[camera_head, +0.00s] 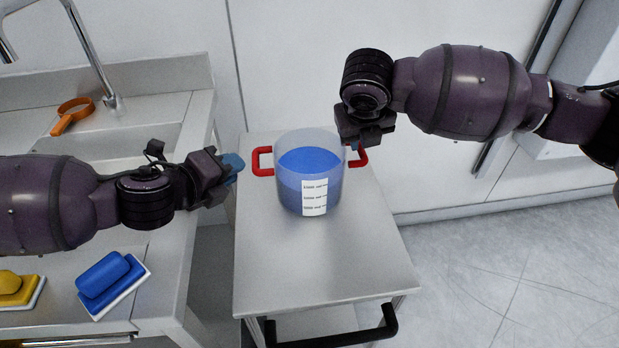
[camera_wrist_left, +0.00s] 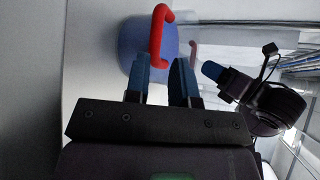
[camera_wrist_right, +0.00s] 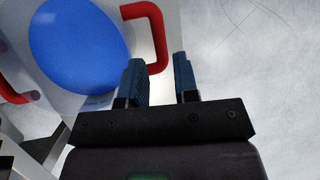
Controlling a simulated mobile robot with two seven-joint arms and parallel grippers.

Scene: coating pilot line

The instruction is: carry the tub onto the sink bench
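The tub (camera_head: 309,165) is a clear round vessel with blue contents, a white label and two red side handles. It stands upright on a grey cart (camera_head: 310,265). My left gripper (camera_head: 233,165) is open and empty, a short way left of the left handle (camera_head: 262,161). In the left wrist view, that handle (camera_wrist_left: 158,30) lies just beyond the fingertips. My right gripper (camera_head: 366,138) is at the right handle. In the right wrist view, the open fingers (camera_wrist_right: 160,78) stand either side of the handle's bar (camera_wrist_right: 157,40); contact cannot be told. The sink bench (camera_head: 170,235) is at the left.
The bench has a sink basin (camera_head: 105,142), a tap (camera_head: 95,60) and an orange item (camera_head: 72,115). A blue block on a white base (camera_head: 108,275) and a yellow one (camera_head: 18,288) lie at the front. A narrow gap separates bench and cart. The cart's front is clear.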

